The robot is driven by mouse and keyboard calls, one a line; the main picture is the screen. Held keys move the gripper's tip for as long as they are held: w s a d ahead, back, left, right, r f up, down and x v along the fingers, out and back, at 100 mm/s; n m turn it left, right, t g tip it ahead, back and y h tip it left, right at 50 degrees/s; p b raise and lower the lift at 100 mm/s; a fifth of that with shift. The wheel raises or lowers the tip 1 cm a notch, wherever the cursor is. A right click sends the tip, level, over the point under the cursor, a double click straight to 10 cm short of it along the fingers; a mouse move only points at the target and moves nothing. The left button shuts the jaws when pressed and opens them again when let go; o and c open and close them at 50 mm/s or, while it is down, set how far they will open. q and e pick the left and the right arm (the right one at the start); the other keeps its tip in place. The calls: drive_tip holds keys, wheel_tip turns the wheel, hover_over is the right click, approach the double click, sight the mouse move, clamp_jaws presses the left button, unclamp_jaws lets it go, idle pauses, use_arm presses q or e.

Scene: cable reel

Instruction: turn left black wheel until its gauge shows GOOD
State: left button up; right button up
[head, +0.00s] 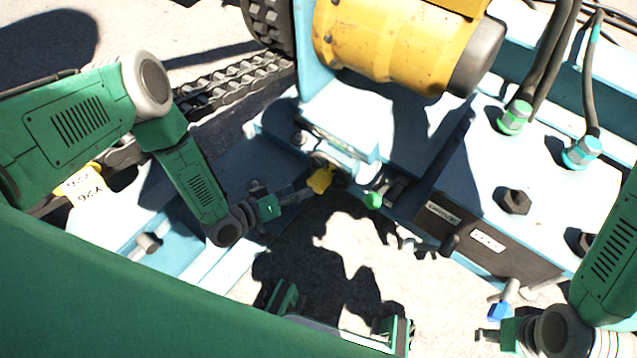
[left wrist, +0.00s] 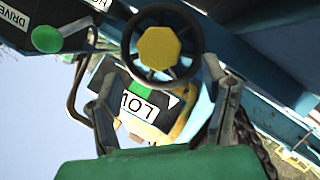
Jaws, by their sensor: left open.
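The black wheel (left wrist: 130,60) with a yellow hub (left wrist: 160,47) fills the upper middle of the left wrist view. In the head view the yellow hub (head: 320,180) shows beside my left gripper (head: 303,188). My left gripper also shows in the left wrist view (left wrist: 164,75), open, its fingers on either side of the wheel's near part. I cannot tell whether they touch the rim. Behind the wheel, a white gauge label (left wrist: 139,104) reads upside down as LOW, with a green patch beside it. My right gripper (head: 487,336) is at the lower right of the head view; its finger state is unclear.
A green knob (head: 373,200) sits just right of the wheel; a DRIVE label (left wrist: 10,18) shows near it. A blue knob (head: 500,311) is near my right gripper. A yellow motor (head: 385,45) and a chain (head: 240,78) lie behind. Hoses rise at upper right.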

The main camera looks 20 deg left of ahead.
sight(311, 185)
use_arm(q)
drive_tip(key=b+x, duration=0.2)
drive_tip(key=x, duration=0.4)
drive_tip(key=shift+a+f, duration=0.15)
drive_tip(key=shift+w+d, duration=0.45)
drive_tip(key=shift+d, duration=0.05)
drive_tip(key=shift+a, duration=0.1)
drive_tip(key=c, duration=0.4)
clamp_jaws()
drive_tip(key=shift+s, duration=0.1)
